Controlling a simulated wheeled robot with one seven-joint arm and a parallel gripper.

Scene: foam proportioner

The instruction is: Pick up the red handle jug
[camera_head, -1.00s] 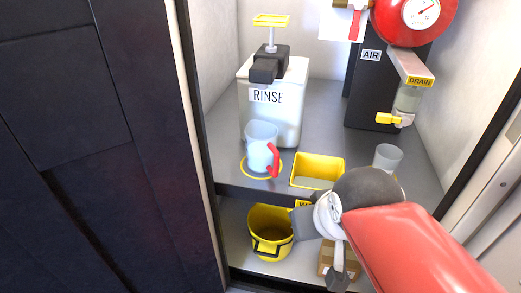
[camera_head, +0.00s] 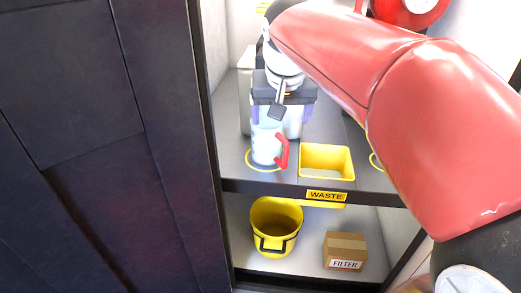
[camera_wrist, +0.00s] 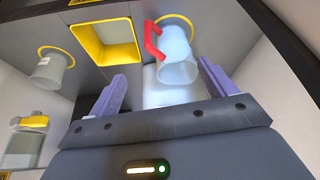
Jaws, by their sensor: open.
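The jug (camera_head: 266,145) is translucent pale blue with a red handle (camera_head: 282,152) on its right side. It stands upright on the yellow ring on the upper shelf, in front of the rinse container. In the wrist view the jug (camera_wrist: 178,52) shows at the top, with its red handle (camera_wrist: 152,40) to the left. My gripper (camera_head: 283,112) is above and around the back of the jug in the head view. In the wrist view its two purple fingers (camera_wrist: 160,88) are spread wide, with the jug beyond them and nothing held.
A yellow waste tray (camera_head: 326,160) is set in the shelf just right of the jug. The lower shelf holds a yellow bucket (camera_head: 275,226) and a filter box (camera_head: 345,251). A clear cup (camera_wrist: 50,68) stands on another yellow ring. A dark panel (camera_head: 100,150) bounds the left.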

